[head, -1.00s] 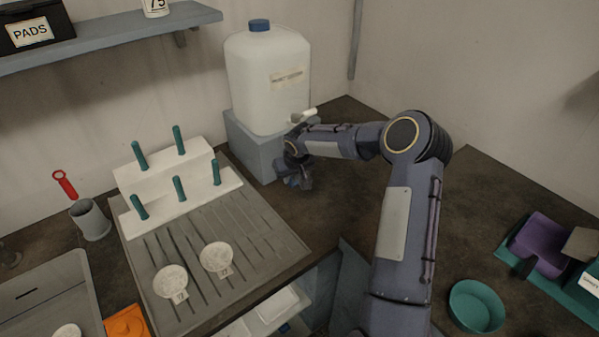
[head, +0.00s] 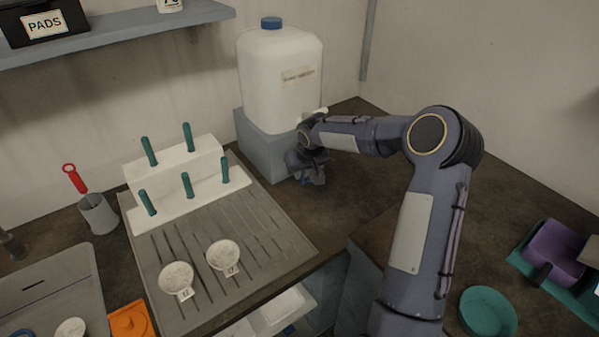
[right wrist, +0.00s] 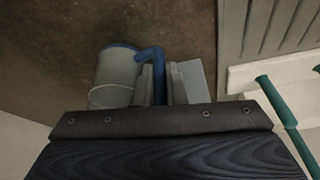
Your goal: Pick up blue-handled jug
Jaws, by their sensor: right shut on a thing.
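The blue-handled jug (right wrist: 114,75) shows in the right wrist view as a grey cup with a blue rim and a blue handle (right wrist: 154,56). My right gripper (right wrist: 158,84) is shut on the handle, one finger on each side. In the head view my right gripper (head: 312,172) is low in front of the grey block under the large white container, and the jug is almost wholly hidden by it. I cannot tell whether the jug touches the counter. My left gripper is not in view.
The white container (head: 280,85) stands on a grey block (head: 262,150). A ribbed draining board (head: 255,235) with a white peg rack (head: 175,175) and two small white dishes lies to the left. Dark counter (head: 365,195) is clear nearby.

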